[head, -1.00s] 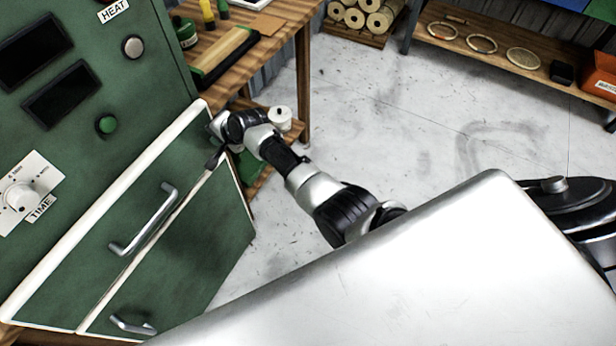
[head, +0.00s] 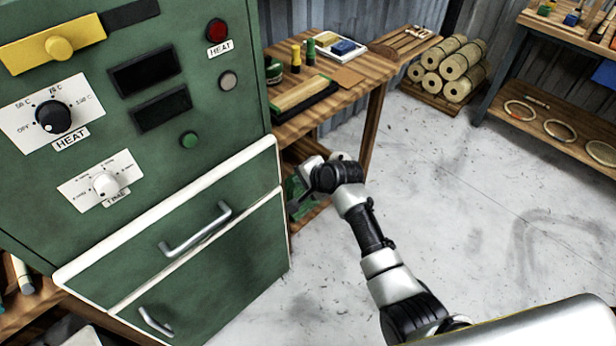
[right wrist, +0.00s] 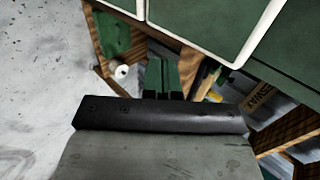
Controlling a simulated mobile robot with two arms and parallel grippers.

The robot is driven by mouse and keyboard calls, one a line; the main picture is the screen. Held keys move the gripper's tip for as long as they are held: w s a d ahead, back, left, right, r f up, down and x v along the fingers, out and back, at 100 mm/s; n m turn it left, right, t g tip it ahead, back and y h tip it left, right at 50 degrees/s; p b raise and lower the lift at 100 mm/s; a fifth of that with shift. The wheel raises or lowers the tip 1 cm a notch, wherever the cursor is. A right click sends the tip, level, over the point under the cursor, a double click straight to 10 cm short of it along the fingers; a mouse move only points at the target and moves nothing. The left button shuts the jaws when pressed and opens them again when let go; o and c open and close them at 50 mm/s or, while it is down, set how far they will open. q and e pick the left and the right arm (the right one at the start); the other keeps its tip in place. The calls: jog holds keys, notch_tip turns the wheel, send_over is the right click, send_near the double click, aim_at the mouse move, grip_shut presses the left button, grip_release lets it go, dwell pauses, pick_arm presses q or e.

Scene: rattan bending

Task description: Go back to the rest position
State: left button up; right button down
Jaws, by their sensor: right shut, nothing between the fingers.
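My right arm reaches in from the bottom right of the head view. Its right gripper (head: 299,202) hangs beside the right side of the green heating cabinet (head: 235,265), in front of the wooden workbench (head: 366,85). My left gripper is not in view.
The cabinet has drawer handles (head: 196,229), knobs and buttons on its front. The workbench carries tools and a tray (head: 340,46). Rattan rolls (head: 450,70) and a shelf with rings (head: 540,120) stand behind. The grey floor (head: 480,200) is clear on the right.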

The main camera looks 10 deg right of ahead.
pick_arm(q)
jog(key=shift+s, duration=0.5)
pick_arm(e)
jog(key=shift+v, duration=1.35)
jog(key=s+d+f+n+g+h, duration=0.1)
jog(key=s+d+f+n, duration=0.1)
jog(key=s+f, duration=0.65)
jog(key=s+d+f+n+g+h, duration=0.1)
jog(key=s+d+f+n, duration=0.3)
jog(key=f, duration=0.7)
jog(key=s+d+f+g+h, duration=0.1)
jog(key=s+f+g, duration=0.1)
jog(key=s+f, duration=0.7)
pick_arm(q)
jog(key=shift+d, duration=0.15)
pick_arm(e)
jog(key=s+d+f+n+g, duration=0.1)
jog(key=s+f, duration=0.3)
jog(key=s, duration=0.5)
jog(key=s+d+f+n+g+h, duration=0.1)
jog(key=s+d+f+n, duration=0.2)
jog(key=s, duration=0.7)
jog(key=s+d+f+n+h, duration=0.1)
jog(key=s+d+f+n, duration=0.2)
jog(key=s+f, duration=0.3)
jog(key=s, duration=0.4)
jog(key=shift+n+g, duration=0.4)
jog(key=shift+s, duration=0.15)
